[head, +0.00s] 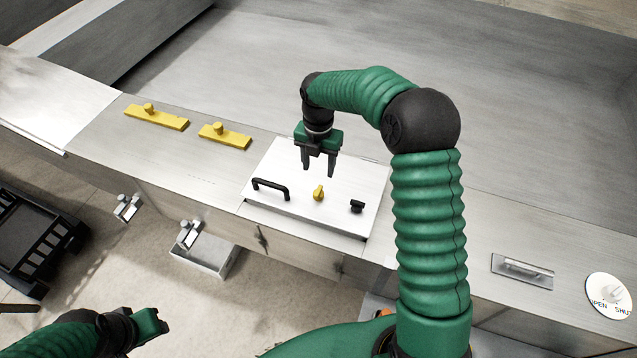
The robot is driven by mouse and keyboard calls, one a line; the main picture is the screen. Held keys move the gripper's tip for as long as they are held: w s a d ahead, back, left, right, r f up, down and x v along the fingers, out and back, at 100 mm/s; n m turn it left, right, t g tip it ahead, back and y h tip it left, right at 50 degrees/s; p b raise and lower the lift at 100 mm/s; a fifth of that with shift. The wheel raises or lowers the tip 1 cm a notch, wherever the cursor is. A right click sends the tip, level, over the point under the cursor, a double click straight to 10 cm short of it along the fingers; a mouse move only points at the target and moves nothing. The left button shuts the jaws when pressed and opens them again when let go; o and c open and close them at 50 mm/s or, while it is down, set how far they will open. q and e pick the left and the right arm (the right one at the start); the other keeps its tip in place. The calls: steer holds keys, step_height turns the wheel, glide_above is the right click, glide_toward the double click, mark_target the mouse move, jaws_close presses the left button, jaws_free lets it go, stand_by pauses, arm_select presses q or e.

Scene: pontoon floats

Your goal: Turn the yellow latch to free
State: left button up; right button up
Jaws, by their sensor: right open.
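The yellow latch (319,193) is a small knob on a white square panel (340,214), between a black bar handle (271,188) and a small black block (357,206). My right gripper (318,170) is above the panel, pointing down, just behind the latch in the picture. Its two dark fingers are apart with nothing between them, and it looks clear of the latch. My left gripper (150,326) is low at the bottom left, far from the panel; its fingers are not clear enough to tell their state.
Two yellow bars with knobs (156,118) (225,136) lie on the metal counter left of the panel. A metal plate with a handle (522,270) and a round open/shut sign (610,295) are at right. A black crate (38,238) stands on the floor at left.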

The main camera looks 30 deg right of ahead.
mark_target(319, 189)
step_height(319, 189, down, 10)
steer(key=p, duration=0.3)
steer(key=shift+f, duration=0.1)
steer(key=shift+d+f, duration=0.15)
steer(key=shift+f, duration=0.05)
steer(key=c, duration=0.7)
steer(key=shift+r, duration=0.1)
jaws_close()
